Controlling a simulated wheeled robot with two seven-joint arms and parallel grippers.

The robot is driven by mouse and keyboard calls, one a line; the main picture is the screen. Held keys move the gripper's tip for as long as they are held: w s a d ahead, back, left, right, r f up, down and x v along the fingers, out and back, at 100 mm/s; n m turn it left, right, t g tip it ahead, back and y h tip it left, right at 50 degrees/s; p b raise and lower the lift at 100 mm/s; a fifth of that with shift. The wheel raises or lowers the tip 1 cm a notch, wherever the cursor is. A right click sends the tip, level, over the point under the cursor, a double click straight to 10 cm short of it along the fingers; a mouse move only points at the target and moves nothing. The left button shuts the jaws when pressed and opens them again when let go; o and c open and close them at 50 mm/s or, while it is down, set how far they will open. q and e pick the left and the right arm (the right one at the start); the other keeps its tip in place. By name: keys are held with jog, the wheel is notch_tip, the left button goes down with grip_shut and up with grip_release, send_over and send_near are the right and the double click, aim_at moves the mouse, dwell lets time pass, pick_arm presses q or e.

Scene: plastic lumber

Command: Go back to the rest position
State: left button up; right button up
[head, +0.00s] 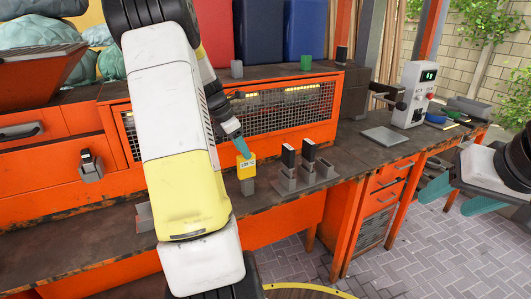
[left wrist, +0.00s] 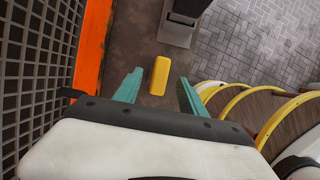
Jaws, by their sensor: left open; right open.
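In the left wrist view the teal fingers of my left gripper (left wrist: 160,78) are spread apart. The yellow device (left wrist: 159,76) shows between and beyond them, with a gap on both sides. My right gripper (head: 443,196) is at the right edge of the head view, open and empty, out over the paved floor.
Grey holders (head: 307,172) with dark-topped items stand right of the device. A mesh-fronted orange shelf (head: 285,115) rises close behind. A grey plate (head: 384,137) and a white control box (head: 412,95) are on the right bench. Paved floor (head: 410,235) at right is free.

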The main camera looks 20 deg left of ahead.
pick_arm(q)
jog(key=shift+s+a+r, duration=0.1)
jog(key=shift+s+r, duration=0.05)
jog(key=shift+r, duration=0.25)
jog(key=shift+d+r, duration=0.2)
jog(key=s+d+r+m+y, duration=0.1)
jog(key=s+d+r+m, duration=0.35)
jog(key=d+m, duration=0.2)
jog(key=s+d+r+m, duration=0.4)
jog(key=d+r+m, duration=0.2)
jog(key=d, duration=0.2)
jog(key=s+d+m+t, duration=0.1)
jog(key=s+d+m, duration=0.3)
jog(key=s+m, duration=0.3)
jog(key=s+d+r+m+t, duration=0.1)
jog(key=s+d+m, duration=0.3)
jog(key=s+m, duration=0.4)
jog(key=shift+d+m+t, duration=0.3)
jog(key=shift+d+m, duration=0.05)
jog(key=shift+m, duration=0.1)
